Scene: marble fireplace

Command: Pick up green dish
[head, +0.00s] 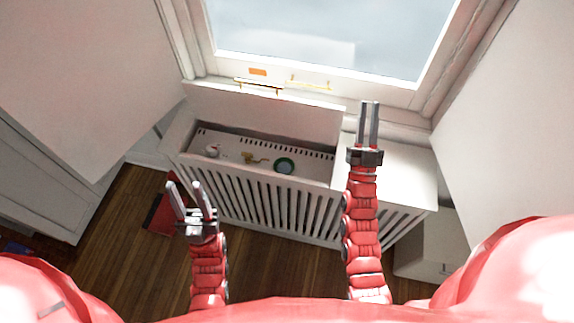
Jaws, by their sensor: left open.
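The green dish (285,166) is small and round with a dark green rim and a paler middle. It lies in the recessed top of the white slatted cabinet (262,200), toward the right end of the recess. My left gripper (184,190) is open and empty, in front of the cabinet's left side, left of the dish and nearer to me. My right gripper (369,106) is to the right of the dish, over the cabinet's right part. Its fingers are parallel and close together, with nothing visible between them. Neither gripper touches the dish.
A small white and red item (212,151) and a small yellow item (250,157) share the recess. A raised white panel (265,112) stands behind it. Yellow and orange items (258,72) lie by the window. A red object (163,208) is on the wooden floor at left.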

